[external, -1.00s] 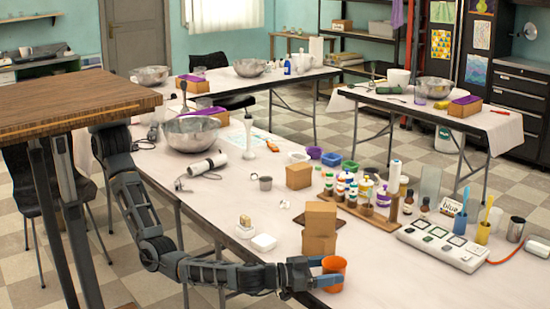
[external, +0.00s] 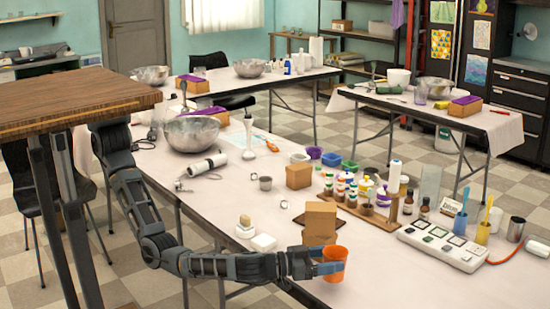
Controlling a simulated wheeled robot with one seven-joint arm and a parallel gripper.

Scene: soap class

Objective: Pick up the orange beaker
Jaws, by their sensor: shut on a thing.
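The orange beaker (external: 335,262) is at the front edge of the long white table in the external view. My gripper (external: 318,263) reaches in from the left and is shut on the beaker's left side. The beaker is upright or slightly tilted, and part of its left side is hidden by the fingers. It appears raised a little above the table top.
Cardboard boxes (external: 320,219) stand just behind the beaker. A white power strip (external: 440,246) lies to the right, with a rack of coloured bottles (external: 366,196) behind. A white soap dish (external: 263,242) is left of the boxes. The table's front right is clear.

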